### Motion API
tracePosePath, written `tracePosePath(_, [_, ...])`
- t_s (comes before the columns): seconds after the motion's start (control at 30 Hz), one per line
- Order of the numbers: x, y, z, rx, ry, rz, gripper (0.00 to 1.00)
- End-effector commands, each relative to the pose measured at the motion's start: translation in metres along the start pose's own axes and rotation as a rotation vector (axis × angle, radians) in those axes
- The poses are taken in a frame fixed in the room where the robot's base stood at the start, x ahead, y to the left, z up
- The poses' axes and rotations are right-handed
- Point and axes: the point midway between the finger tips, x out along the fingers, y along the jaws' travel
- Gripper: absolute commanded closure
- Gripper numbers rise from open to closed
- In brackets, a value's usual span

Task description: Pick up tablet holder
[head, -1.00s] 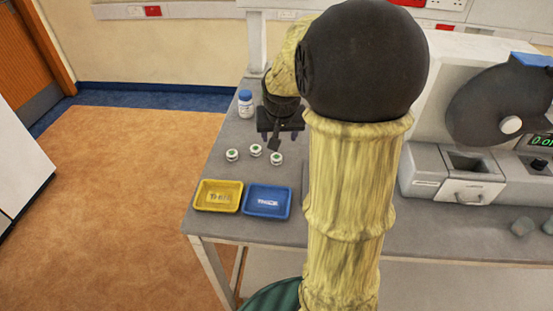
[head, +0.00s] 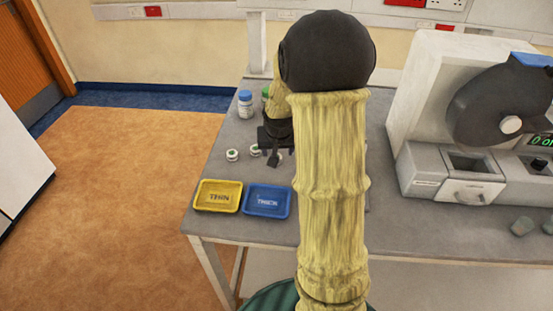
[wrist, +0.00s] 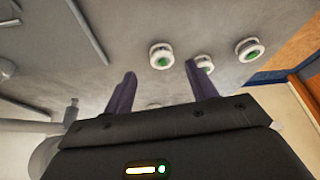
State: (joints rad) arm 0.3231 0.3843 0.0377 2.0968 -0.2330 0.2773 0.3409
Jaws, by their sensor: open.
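Small round white tablet holders with green centres are on the grey bench. In the head view one (head: 232,155) stands clear at the left, and another (head: 255,150) is partly behind my gripper (head: 274,151). A third is mostly hidden by the gripper's fingers. In the wrist view a holder (wrist: 161,56) shows between and beyond the fingertips of my gripper (wrist: 160,68), with two more (wrist: 204,63) (wrist: 249,49) to the right. My gripper is open, with nothing seen held. I cannot tell its exact height above the bench.
A yellow tray marked THIN (head: 218,208) and a blue tray marked THICK (head: 267,213) lie at the bench's front left edge. A blue-capped bottle (head: 245,104) and a green-capped one (head: 266,93) stand behind. A large machine (head: 470,170) fills the right side.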

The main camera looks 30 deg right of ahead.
Motion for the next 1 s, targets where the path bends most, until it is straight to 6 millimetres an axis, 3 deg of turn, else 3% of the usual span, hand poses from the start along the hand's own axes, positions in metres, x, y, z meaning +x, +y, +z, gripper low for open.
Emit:
tracePosePath(0.3, [0.041,-0.003,0.003,-0.002,-0.002,0.0,0.43])
tracePosePath(0.87, [0.042,-0.003,0.003,-0.001,0.0,0.0,0.43])
tracePosePath(1.0, [0.042,-0.003,0.003,-0.001,-0.001,0.0,0.69])
